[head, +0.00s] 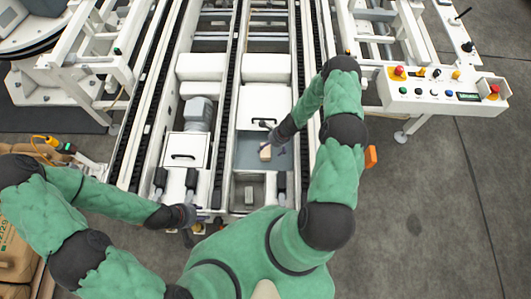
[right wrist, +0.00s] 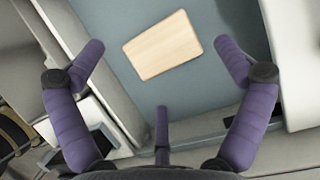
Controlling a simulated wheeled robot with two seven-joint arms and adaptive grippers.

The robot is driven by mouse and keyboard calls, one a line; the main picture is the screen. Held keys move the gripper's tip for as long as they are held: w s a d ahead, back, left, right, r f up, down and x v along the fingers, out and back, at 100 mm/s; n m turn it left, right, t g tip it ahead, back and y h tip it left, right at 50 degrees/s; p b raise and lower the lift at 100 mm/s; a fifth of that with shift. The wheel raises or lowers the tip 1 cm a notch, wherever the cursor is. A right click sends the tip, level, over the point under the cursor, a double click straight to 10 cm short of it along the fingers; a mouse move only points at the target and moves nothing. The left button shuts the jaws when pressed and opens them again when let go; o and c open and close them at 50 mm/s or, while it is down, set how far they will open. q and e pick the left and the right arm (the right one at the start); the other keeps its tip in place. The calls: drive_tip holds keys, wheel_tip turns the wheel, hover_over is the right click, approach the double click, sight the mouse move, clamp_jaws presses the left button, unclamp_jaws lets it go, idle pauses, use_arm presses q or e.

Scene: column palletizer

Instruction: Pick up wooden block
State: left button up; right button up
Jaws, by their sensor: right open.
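The pale wooden block (head: 265,153) lies on a grey-blue surface in a recess of the conveyor machine. In the right wrist view the block (right wrist: 162,45) lies tilted, its whole upper face showing. My right gripper (right wrist: 160,75) is open and empty, its purple fingers spread left and right of the block with a third finger below it. No finger visibly touches the block. In the head view my right gripper (head: 278,148) hovers just beside the block. My left gripper (head: 195,216) is low on the left by the machine's near end; its fingers are too small to read.
White machine walls and covers (head: 265,67) frame the recess. A small grey open box (head: 250,194) sits nearer me. Dark chain tracks (head: 228,110) run along both sides. A control panel (head: 445,88) with coloured buttons stands at the right.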

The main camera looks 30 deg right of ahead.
sight(267, 150)
drive_tip(key=b+x, duration=0.1)
drive_tip(key=x, duration=0.1)
drive_tip(key=b+x, duration=0.1)
drive_tip(key=x, duration=0.2)
drive_tip(key=shift+d+f, duration=0.2)
drive_tip(key=c, duration=1.3)
